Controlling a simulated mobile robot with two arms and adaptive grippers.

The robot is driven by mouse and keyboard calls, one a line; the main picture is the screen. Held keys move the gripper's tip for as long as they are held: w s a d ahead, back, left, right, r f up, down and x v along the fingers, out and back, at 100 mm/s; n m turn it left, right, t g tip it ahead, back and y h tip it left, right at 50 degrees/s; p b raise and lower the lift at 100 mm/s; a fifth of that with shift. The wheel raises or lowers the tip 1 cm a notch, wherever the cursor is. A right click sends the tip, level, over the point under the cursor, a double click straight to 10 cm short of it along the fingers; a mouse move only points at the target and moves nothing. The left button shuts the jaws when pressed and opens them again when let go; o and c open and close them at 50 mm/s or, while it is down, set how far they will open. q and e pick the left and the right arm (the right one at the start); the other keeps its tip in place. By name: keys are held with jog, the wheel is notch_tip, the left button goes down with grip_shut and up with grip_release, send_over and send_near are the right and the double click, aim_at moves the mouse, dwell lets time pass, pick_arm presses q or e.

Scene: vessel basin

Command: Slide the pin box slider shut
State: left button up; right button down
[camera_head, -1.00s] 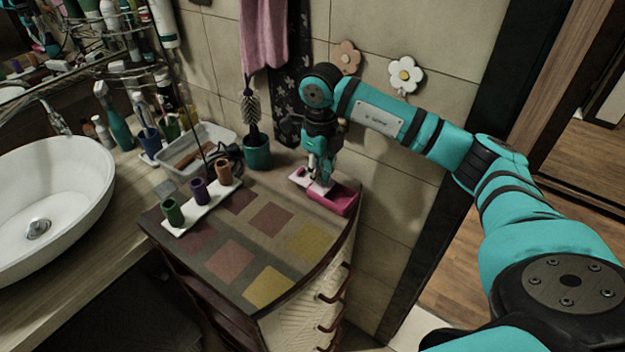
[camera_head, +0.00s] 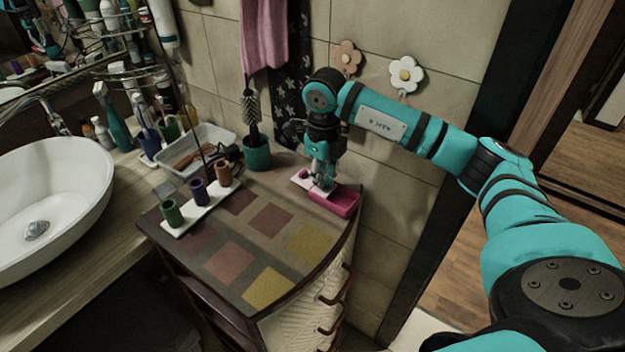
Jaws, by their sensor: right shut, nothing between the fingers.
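The pin box (camera_head: 342,202) is a pink box on the back right part of the cabinet top, near the tiled wall. Its pale slider (camera_head: 303,180) sticks out to the left of the pink body. My right gripper (camera_head: 323,185) is shut and points down at the slider's top, close to the pink body. Whether its fingertips touch the slider is too small to tell. The gripper hides part of the slider. My left gripper is not in view.
A white tray with green, purple and orange cups (camera_head: 198,194) stands left on the cabinet top. A teal pot (camera_head: 257,154) with a brush stands behind. The patchwork middle of the top (camera_head: 255,235) is clear. The sink (camera_head: 50,200) is far left.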

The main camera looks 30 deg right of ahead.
jog(key=shift+s+d, duration=0.1)
jog(key=shift+s, duration=0.2)
jog(key=shift+r+p, duration=2.35)
jog(key=shift+r, duration=1.2)
jog(key=shift+f, duration=0.15)
